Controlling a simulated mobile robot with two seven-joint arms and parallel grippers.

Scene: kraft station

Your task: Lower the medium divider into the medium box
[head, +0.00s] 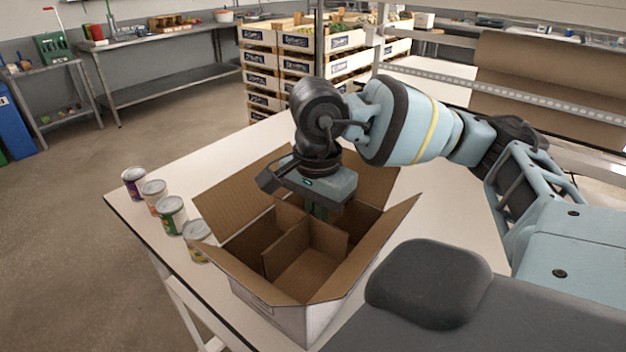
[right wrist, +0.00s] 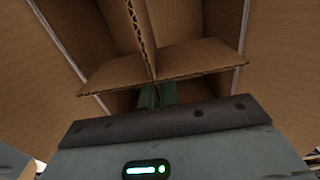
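The open brown cardboard medium box (head: 285,322) stands on the white table with its flaps spread outward. The crossed cardboard medium divider (head: 322,240) is inside the box walls, roughly level, with its upper edges near the rim. Whether its lower edges touch the box floor is hidden. My right gripper (head: 317,210) points down over the back part of the box. In the right wrist view its two green fingers (right wrist: 157,95) are close together around a divider panel (right wrist: 190,62) near the crossing. My left gripper is not in view.
Several cans (head: 172,215) stand in a row along the table's left edge, close to the box's left flap (head: 222,262). Stacked crates (head: 295,65) stand behind the table. The table (head: 395,222) is clear to the right of the box.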

